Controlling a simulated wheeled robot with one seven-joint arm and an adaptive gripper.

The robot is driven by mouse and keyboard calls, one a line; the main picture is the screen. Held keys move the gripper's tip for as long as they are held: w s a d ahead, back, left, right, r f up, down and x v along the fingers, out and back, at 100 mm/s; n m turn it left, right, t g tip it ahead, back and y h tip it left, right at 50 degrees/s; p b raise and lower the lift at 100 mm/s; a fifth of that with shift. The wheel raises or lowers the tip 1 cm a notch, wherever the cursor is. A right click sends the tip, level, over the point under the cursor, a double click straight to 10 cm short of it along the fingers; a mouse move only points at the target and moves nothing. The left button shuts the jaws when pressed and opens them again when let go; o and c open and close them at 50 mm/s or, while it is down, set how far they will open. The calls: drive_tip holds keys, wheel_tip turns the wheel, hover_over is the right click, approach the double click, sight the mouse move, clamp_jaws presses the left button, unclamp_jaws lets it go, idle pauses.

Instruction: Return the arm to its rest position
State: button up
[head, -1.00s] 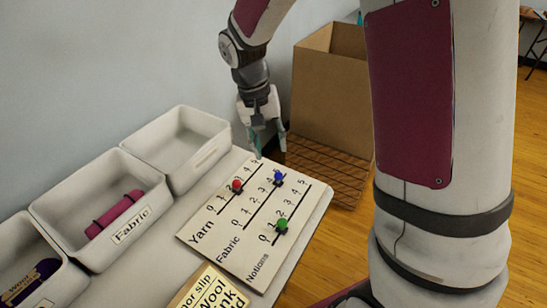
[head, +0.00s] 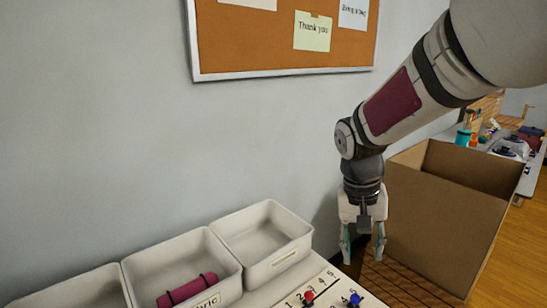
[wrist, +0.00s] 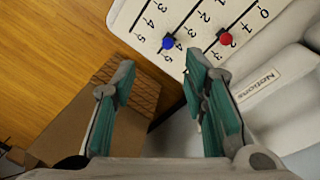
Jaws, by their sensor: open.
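My gripper (head: 362,246) is open and empty. It points down above the far right end of the white table, beside the counting board (head: 326,283). The board's red peg (head: 308,297) and blue peg (head: 355,299) show at the bottom of the head view. In the wrist view the open fingers (wrist: 160,100) have nothing between them, with the blue peg (wrist: 168,43) and red peg (wrist: 225,38) on the board beyond them. My arm comes down from the upper right.
A large cardboard box (head: 440,215) stands right of my gripper. White bins, one empty (head: 285,262) and one with a maroon roll (head: 187,290), line the wall. A cork board (head: 235,40) hangs above. A cluttered table (head: 530,165) is at far right.

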drive_tip(key=s+r+n+t+y+p, duration=0.1)
drive_tip(key=s+r+p, duration=0.3)
drive_tip(key=s+r, duration=0.4)
drive_tip(key=s+r+n+t+p, duration=0.2)
drive_tip(key=s+r, duration=0.7)
drive_tip(key=s, duration=0.8)
drive_tip(key=shift+a+r+t+y+p, duration=0.2)
drive_tip(key=shift+a+t+y+p, duration=0.3)
drive_tip(key=shift+p, duration=0.65)
drive_tip(key=shift+d, duration=0.3)
